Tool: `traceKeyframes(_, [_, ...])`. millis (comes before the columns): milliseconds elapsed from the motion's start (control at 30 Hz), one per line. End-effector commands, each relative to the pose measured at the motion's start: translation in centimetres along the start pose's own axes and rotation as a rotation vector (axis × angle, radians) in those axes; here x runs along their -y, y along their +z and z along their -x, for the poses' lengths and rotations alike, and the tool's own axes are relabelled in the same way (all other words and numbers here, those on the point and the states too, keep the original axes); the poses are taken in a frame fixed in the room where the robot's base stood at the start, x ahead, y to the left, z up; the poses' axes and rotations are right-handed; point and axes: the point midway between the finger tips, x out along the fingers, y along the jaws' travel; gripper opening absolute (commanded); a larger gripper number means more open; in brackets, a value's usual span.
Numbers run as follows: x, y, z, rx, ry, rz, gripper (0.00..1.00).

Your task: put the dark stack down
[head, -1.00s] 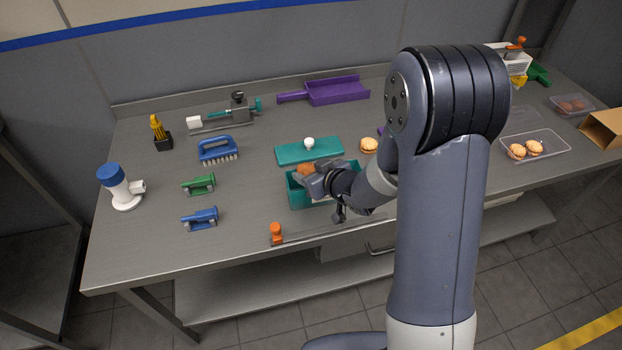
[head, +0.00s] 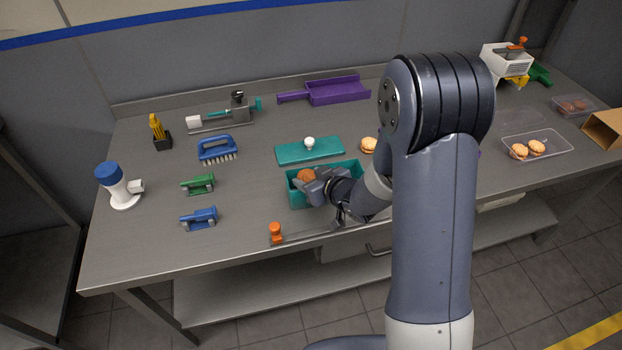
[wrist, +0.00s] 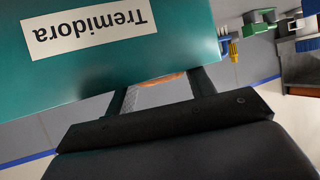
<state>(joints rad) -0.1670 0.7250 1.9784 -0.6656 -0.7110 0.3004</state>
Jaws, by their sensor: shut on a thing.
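My gripper (head: 317,187) is low at the teal bin (head: 296,199), its fingers at or just over the bin's opening. It is shut on a round brown biscuit stack (head: 306,174), which shows beside the fingers. The wrist view shows only an orange-brown strip of the stack (wrist: 168,77) between my gripper's fingers (wrist: 160,90); the teal bin's wall (wrist: 70,82), labelled "Tremidora", hides the rest. I cannot tell whether the stack touches the bin's floor. Two darker stacks (head: 574,104) sit in a clear tray (head: 557,102) at the far right.
A teal lid (head: 290,154) with a white knob lies behind the bin. A lighter stack (head: 368,145) stands right of it. Two lighter stacks (head: 519,151) are in a clear tray (head: 558,152).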

Motion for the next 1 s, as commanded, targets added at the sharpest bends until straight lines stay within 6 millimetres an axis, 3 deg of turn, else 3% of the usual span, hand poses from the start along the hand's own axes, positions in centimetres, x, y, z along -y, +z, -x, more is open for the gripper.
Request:
traceKeyframes(133, [0.2,1.0,0.0,0.024,-0.002,0.001,0.61])
traceKeyframes(367, [0.3,1.1,0.0,0.029,-0.004,0.002,0.61])
traceKeyframes(633, [0.3,-0.6,0.9,0.027,-0.005,0.001,0.61])
traceKeyframes(1000, [0.0,-0.7,8.2,0.014,0.002,-0.001,0.61])
